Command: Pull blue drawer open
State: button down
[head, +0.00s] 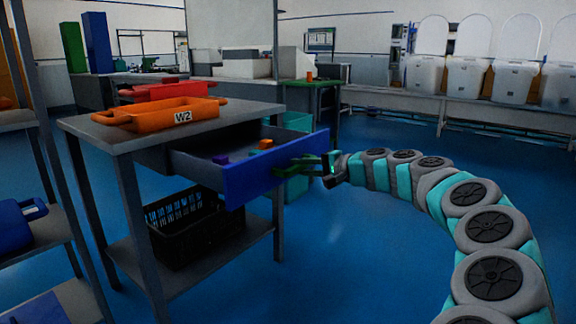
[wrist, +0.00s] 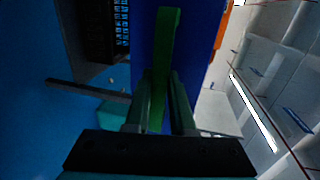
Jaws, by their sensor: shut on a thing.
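The blue drawer front (head: 252,180) belongs to a drawer that stands out from under a grey table top, pulled open. A small purple block (head: 221,159) and an orange block (head: 266,144) lie inside it. A green handle (head: 292,167) sticks out from the blue front. My gripper (head: 316,163) is at the handle's outer side. In the wrist view the fingers (wrist: 158,88) are shut around the green handle (wrist: 167,42), with the blue front (wrist: 200,35) behind it. The fingertips are partly hidden by the dark view.
An orange tray marked W2 (head: 160,112) sits on the table top. A black crate (head: 185,225) stands on the lower shelf. A teal bin (head: 297,185) is behind the drawer. A shelf with a blue container (head: 18,225) is at the left. The blue floor in front is clear.

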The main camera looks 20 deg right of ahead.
jog(key=shift+s+d, duration=0.4)
jog(key=shift+s, duration=0.1)
jog(key=c, duration=0.8)
grip_release()
jog(key=shift+o, duration=0.2)
jog(key=v, duration=0.7)
jog(key=shift+s+d, duration=0.25)
jog(key=shift+s, duration=0.1)
